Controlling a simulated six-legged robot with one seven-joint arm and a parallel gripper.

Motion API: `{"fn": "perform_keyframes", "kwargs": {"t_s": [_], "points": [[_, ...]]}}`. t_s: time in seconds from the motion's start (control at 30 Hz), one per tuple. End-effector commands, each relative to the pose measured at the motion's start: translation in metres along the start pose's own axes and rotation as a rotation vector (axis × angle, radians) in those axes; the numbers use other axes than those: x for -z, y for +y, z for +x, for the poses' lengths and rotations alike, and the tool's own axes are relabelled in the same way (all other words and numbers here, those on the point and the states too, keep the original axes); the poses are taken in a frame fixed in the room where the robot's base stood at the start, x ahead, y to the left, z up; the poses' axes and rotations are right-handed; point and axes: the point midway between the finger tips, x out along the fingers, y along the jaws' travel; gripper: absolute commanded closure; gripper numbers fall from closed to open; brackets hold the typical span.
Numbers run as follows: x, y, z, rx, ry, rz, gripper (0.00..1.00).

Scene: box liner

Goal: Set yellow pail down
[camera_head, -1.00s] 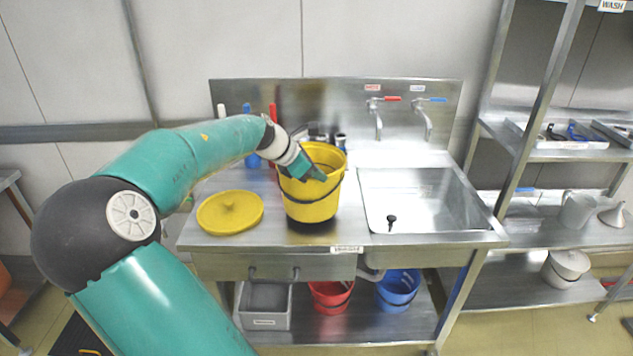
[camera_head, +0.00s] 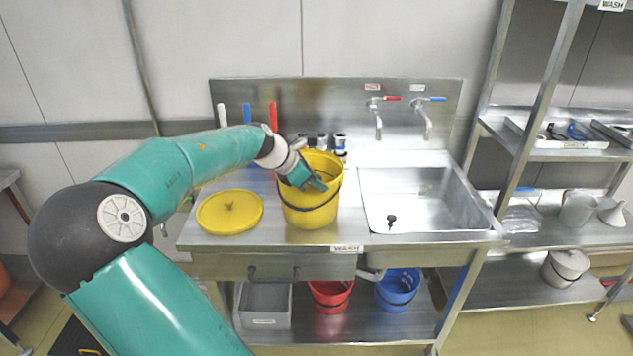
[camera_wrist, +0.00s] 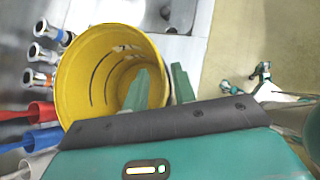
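The yellow pail (camera_head: 308,213) stands upright on the steel counter, left of the sink basin, with its dark handle hanging across the front. My gripper (camera_head: 312,182) reaches over its rim from the left. In the wrist view, the pail (camera_wrist: 82,88) is seen from above and looks empty. The fingers of my gripper (camera_wrist: 161,88) are spread, one inside the pail and one outside, with the wall between them. They look clear of the wall, though contact is hard to judge.
A yellow lid (camera_head: 230,212) lies left of the pail. The sink basin (camera_head: 420,200) is to the right. Colored-handled tools (camera_head: 272,116) and several small fittings (camera_head: 339,142) are behind. Red (camera_head: 331,297) and blue (camera_head: 398,288) buckets sit on the lower shelf.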

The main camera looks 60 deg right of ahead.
Motion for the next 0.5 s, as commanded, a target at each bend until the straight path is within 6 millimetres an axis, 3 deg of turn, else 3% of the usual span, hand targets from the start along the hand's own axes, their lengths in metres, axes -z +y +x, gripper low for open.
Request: {"fn": "perform_keyframes", "kwargs": {"t_s": [0.5], "points": [[0.001, 0.001, -0.097, -0.005, 0.004, -0.002, 0.74]]}}
